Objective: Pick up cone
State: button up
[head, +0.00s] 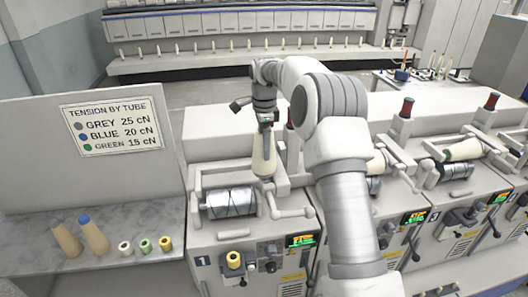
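A cream yarn cone (263,158) with what looks like a green tube tip is upright at unit 1, above the grooved metal drum (230,203). My gripper (265,121) points down at the cone's narrow top, at or around the tip. The fingers are too small and dark to tell whether they are shut on it. I cannot tell whether the cone's base rests on the machine. Two more cones stand on the grey shelf at left, one grey-tipped (67,241) and one blue-tipped (95,237). Further cones sit at the second unit (377,163) and third unit (463,149).
White (125,248), green (146,246) and yellow (165,244) bobbins stand on the shelf (150,218). A tension sign (114,124) hangs on the panel behind. A yellow bobbin (233,260) sits low on unit 1. Machine levers (290,212) stick out near the cone.

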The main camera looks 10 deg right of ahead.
jog(key=c, duration=0.6)
notch_tip(320, 180, up, 12)
jog(key=shift+f+p, duration=0.1)
jog(key=shift+p, duration=0.85)
